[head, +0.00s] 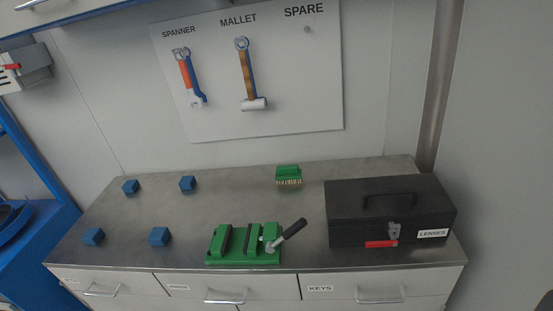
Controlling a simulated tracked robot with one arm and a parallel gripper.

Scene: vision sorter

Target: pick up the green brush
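The green brush (288,171) is a small block with a green back and pale bristles pointing down. It stands on the grey metal worktop (230,200) toward the back, right of the middle. It is behind the green vise and to the left of the black toolbox. Nothing covers it. My gripper does not show in the head view, so its place relative to the brush cannot be seen.
A green vise (245,243) with a dark handle stands at the front edge. A black toolbox (390,212) labelled LENSES stands right. Several blue blocks (159,236) lie left. A spanner (188,78) and mallet (247,75) hang on a white board. Worktop around the brush is clear.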

